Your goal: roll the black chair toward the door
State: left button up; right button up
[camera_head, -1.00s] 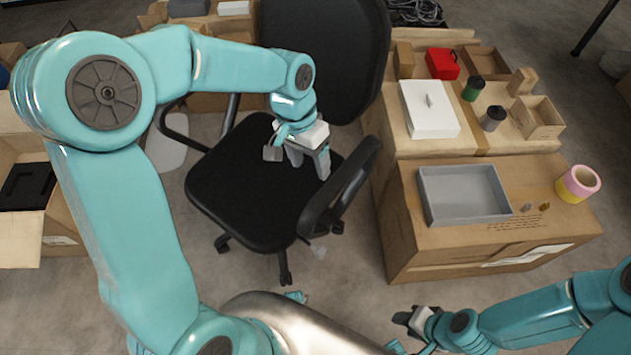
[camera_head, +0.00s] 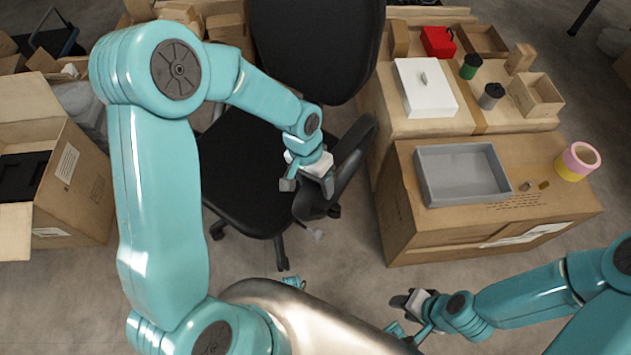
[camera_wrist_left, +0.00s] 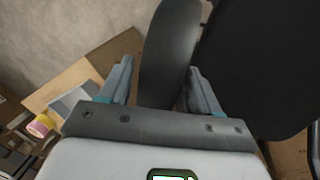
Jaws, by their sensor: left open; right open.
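The black chair (camera_head: 238,180) stands upright on the floor in the middle of the head view, its backrest at the top and an armrest (camera_head: 352,155) on its right side. My left gripper (camera_head: 308,187) is open at that armrest, above the seat's right edge. In the left wrist view the armrest (camera_wrist_left: 168,50) lies between the two spread fingers (camera_wrist_left: 162,85); whether they touch it I cannot tell. My right gripper (camera_head: 400,312) is open and empty, low over the floor in front of the cartons. My left arm hides part of the chair's left side. No door is visible.
A carton with a grey tray (camera_head: 465,175) and a tape roll (camera_head: 577,161) stands close right of the chair. Behind it, another carton carries a white box (camera_head: 425,88) and small items. An open carton (camera_head: 75,175) is at the left. Floor in front is clear.

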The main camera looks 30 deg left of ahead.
pick_arm(q)
grip_shut()
dwell(1.4)
